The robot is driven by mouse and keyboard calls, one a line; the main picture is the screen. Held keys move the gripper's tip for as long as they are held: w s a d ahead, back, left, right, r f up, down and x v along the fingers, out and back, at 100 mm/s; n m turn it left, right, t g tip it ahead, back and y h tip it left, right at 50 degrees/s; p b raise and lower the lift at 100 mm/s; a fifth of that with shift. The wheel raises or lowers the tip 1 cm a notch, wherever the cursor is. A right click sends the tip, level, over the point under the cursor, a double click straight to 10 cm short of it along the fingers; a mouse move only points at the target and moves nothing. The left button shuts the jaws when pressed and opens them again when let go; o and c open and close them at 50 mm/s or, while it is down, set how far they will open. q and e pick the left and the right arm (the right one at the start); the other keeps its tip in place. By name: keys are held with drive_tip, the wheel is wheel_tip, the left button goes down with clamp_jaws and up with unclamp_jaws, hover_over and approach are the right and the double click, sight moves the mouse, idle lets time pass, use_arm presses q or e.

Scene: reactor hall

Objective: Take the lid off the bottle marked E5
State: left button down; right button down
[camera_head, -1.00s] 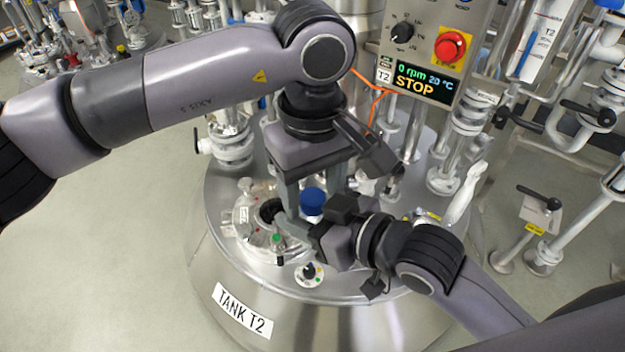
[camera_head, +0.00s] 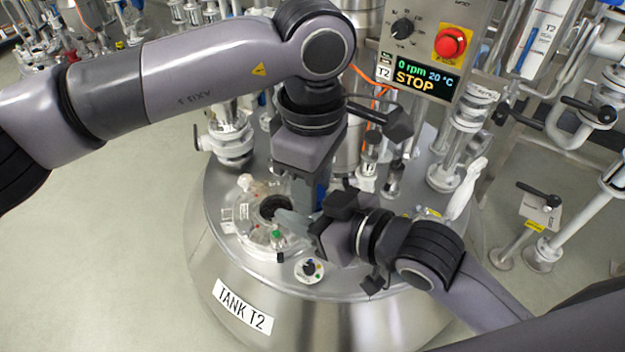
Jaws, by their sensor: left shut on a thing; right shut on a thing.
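A blue lid (camera_head: 321,195) shows as a small strip between my two grippers above the tank top. My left gripper (camera_head: 312,195) comes down from above and is shut on the blue lid, with its fingers covering most of it. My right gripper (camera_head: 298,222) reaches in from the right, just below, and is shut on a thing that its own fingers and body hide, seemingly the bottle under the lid. The marking E5 cannot be read. I cannot tell whether the lid is apart from the bottle.
Tank T2 (camera_head: 225,268) stands under both grippers, with an open round port (camera_head: 250,225) in a clear flange left of them. A small knob (camera_head: 309,268) is in front. Pipes, valves and a control panel (camera_head: 440,60) reading STOP crowd the back and right.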

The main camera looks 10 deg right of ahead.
use_arm(q)
drive_tip(key=c, duration=0.7)
unclamp_jaws()
drive_tip(key=shift+c, duration=0.2)
drive_tip(key=shift+r, duration=2.3)
drive_tip(key=shift+c, duration=0.3)
drive_tip(key=m, duration=0.1)
drive_tip(key=r+m, duration=0.1)
drive_tip(key=m, duration=0.1)
drive_tip(key=shift+r, duration=0.3)
drive_tip(key=m, duration=0.1)
drive_tip(key=r+m, duration=0.1)
drive_tip(key=m, duration=0.1)
drive_tip(key=shift+r, duration=0.3)
drive_tip(key=shift+m, duration=0.4)
drive_tip(key=shift+f, duration=3.9)
